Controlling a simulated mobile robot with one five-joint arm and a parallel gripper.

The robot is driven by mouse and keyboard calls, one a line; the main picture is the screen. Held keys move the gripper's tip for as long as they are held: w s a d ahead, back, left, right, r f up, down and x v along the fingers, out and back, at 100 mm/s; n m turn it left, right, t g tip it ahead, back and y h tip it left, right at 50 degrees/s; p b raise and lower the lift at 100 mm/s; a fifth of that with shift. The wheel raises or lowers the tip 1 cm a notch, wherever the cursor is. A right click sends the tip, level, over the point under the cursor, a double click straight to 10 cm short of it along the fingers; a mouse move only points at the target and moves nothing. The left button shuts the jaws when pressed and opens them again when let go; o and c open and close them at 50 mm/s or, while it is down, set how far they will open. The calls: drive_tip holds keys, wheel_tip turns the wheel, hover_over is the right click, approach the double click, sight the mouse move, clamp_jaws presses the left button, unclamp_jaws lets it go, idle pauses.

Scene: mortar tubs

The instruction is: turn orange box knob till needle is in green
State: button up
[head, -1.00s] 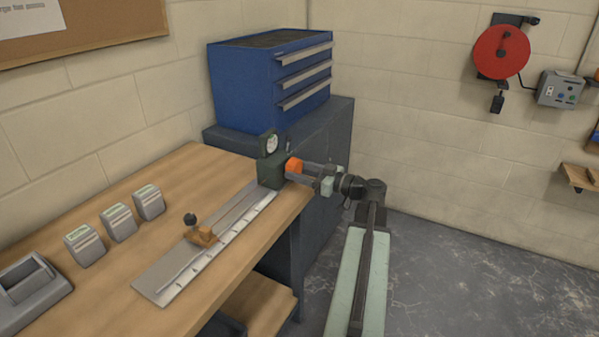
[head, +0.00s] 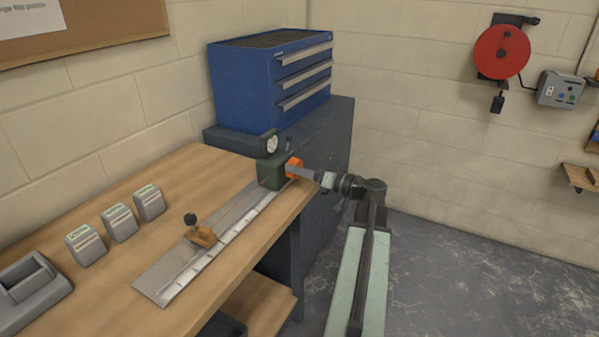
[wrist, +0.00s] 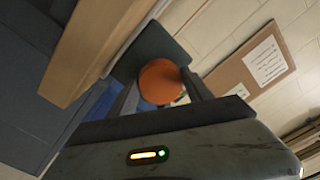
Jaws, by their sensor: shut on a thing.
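A dark green box (head: 270,174) stands at the far end of a metal plate on the bench, with a round white dial (head: 271,145) above it. The needle and any green zone are too small to read. An orange knob (head: 293,167) is on the box's right side. My gripper (head: 300,170) reaches it from the right. In the wrist view, the knob (wrist: 161,82) is a round orange face between the two fingers of my gripper (wrist: 158,84), which are shut on it. The dark box shows behind it; the dial is not visible there.
The metal plate (head: 160,277) carries a scale and an orange-brown slider with a black ball (head: 203,236). Several grey blocks (head: 118,222) and a grey dispenser (head: 30,290) are on the bench (head: 95,300). A blue drawer chest (head: 245,90) stands behind. Floor at right is clear.

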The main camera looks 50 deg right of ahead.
drive_tip(key=shift+m, duration=1)
drive_tip(key=o, duration=1.4)
drive_tip(key=shift+c, duration=0.2)
drive_tip(key=shift+s, duration=0.1)
drive_tip(key=v, duration=0.7)
drive_tip(key=shift+s, duration=0.3)
